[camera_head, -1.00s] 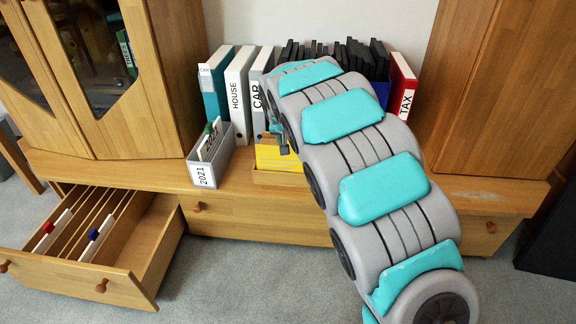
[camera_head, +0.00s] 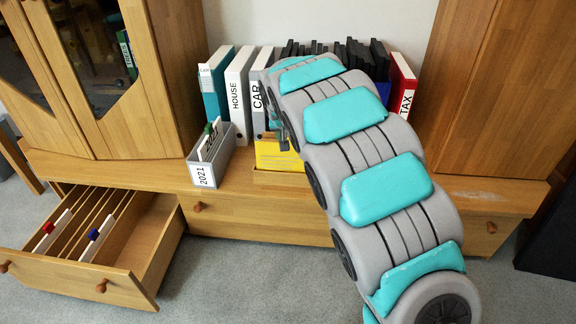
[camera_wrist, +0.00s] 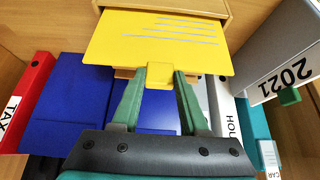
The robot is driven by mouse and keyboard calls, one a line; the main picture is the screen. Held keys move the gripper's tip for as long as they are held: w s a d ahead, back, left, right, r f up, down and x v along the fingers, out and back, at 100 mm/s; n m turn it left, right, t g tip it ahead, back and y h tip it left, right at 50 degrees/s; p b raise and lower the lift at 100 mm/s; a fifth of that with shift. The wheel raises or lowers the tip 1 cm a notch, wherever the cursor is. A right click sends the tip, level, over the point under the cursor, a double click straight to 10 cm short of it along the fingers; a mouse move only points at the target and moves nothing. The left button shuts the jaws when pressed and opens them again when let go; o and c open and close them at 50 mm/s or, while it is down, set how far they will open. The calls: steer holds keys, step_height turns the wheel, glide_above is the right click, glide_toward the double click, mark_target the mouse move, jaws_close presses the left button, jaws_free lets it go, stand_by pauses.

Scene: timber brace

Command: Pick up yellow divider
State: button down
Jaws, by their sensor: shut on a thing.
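The yellow divider (camera_wrist: 157,44) is a flat yellow sheet with grey lines and a small tab at its edge. In the wrist view it lies in front of my gripper (camera_wrist: 160,80), whose green fingers are shut on the tab. In the head view the yellow divider (camera_head: 280,155) shows upright at a wooden box (camera_head: 282,178) on the low cabinet, partly behind my arm. My gripper's fingertips are mostly hidden by my arm there.
A grey 2021 box (camera_head: 206,172) stands left of the divider. Binders marked HOUSE (camera_head: 238,95) and TAX (camera_head: 403,87) stand behind. An open drawer (camera_head: 95,240) with hanging files juts out at lower left.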

steer(key=shift+r, duration=1)
step_height(320, 180, up, 8)
steer(key=p, duration=0.2)
steer(key=shift+f, duration=0.15)
stand_by(0.7)
steer(key=shift+d, duration=0.1)
stand_by(0.3)
